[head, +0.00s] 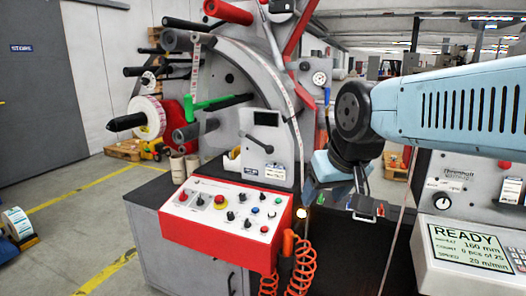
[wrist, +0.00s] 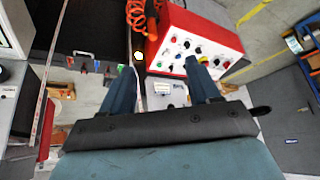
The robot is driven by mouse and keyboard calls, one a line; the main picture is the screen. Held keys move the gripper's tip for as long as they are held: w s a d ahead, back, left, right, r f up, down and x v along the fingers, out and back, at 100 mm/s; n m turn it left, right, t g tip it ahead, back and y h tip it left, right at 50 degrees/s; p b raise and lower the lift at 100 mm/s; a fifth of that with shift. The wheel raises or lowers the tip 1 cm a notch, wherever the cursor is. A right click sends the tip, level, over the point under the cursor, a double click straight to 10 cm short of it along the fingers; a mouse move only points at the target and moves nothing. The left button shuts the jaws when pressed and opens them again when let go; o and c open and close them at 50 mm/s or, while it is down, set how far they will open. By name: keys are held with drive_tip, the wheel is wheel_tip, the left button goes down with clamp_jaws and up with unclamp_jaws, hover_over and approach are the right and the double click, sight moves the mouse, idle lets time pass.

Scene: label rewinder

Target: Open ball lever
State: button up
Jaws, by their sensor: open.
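The ball lever (head: 258,143) is a dark handle on the grey machine plate, just above the red and white control panel. It slants from upper left to lower right, with a rounded end at the lower right. My gripper (head: 322,168) is to the right of the lever in the head view, apart from it, and partly hidden behind my wrist. In the wrist view my gripper (wrist: 160,67) has its two blue fingers spread with nothing held between them. A pale label plate shows between the fingers there. I cannot clearly make out the lever in the wrist view.
The control panel (head: 222,216) with knobs and buttons juts out below the lever; it also shows in the wrist view (wrist: 200,35). Orange coiled hoses (head: 302,268) hang at its right. A display box (head: 466,248) reading READY stands at the right. Rollers project at the upper left.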

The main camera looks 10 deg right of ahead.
drive_tip(key=shift+o, duration=0.8)
drive_tip(key=w+a+t, duration=0.2)
drive_tip(key=w, duration=0.6)
drive_tip(key=w+a+t+y, duration=0.1)
drive_tip(key=w+a, duration=0.2)
drive_tip(key=w, duration=0.5)
drive_tip(key=shift+t+y, duration=0.3)
drive_tip(key=shift+t, duration=0.1)
drive_tip(key=m+t+h, duration=0.3)
drive_tip(key=t+h, duration=0.4)
drive_tip(key=h, duration=0.3)
approach(268, 152)
drive_tip(key=x, duration=1.2)
drive_tip(key=shift+w, duration=0.2)
drive_tip(key=shift+c, duration=0.4)
clamp_jaws()
